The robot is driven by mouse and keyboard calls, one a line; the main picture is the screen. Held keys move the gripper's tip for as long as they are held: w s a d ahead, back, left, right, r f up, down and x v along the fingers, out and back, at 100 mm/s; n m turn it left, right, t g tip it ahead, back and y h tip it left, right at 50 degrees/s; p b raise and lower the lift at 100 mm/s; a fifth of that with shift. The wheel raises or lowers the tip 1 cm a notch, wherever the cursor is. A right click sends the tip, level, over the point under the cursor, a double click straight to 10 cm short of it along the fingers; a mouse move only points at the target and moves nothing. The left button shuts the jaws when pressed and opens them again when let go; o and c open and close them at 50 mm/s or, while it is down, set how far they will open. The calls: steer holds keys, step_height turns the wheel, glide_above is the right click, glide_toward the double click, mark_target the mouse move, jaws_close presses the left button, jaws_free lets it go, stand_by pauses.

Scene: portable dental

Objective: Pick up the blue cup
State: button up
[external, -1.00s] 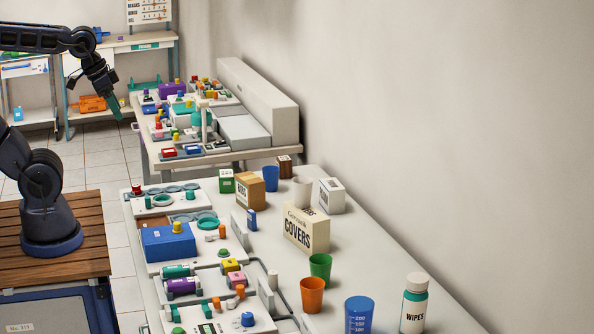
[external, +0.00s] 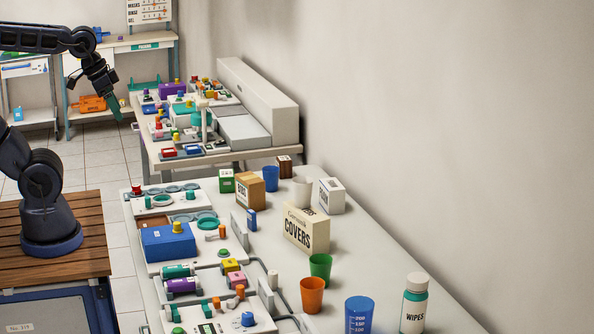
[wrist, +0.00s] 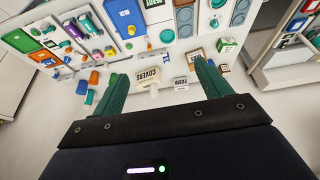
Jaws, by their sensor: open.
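Two blue cups show in the external view. A plain blue cup (external: 271,179) stands upright near the back of the near table, beside a brown box. A larger blue cup with white measuring marks (external: 359,315) stands at the table's front, cut by the picture edge. A blue cup-like shape, probably the marked one, is small at the left in the wrist view (wrist: 82,87). I cannot make out the plain one there. My gripper (external: 115,108) is raised at the upper left, away from both cups. In the wrist view its green fingers (wrist: 158,70) are apart and empty.
The orange cup (external: 312,295), green cup (external: 320,268) and white cup (external: 302,190) stand nearby. The COVERS box (external: 306,232), brown box (external: 249,192), white box (external: 332,196) and WIPES bottle (external: 414,304) are obstacles. The table's right side (external: 375,255) is clear.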

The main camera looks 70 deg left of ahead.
steer(key=n+g+h, duration=0.2)
steer(key=n, duration=2.6)
glide_above(276, 190)
steer(key=s+a, duration=0.3)
steer(key=a, duration=0.1)
step_height(276, 190, down, 28)
steer(key=shift+d+r, duration=0.15)
steer(key=shift+f, duration=0.5)
steer(key=x, duration=1)
steer(key=shift+d, duration=0.25)
steer(key=c, duration=1)
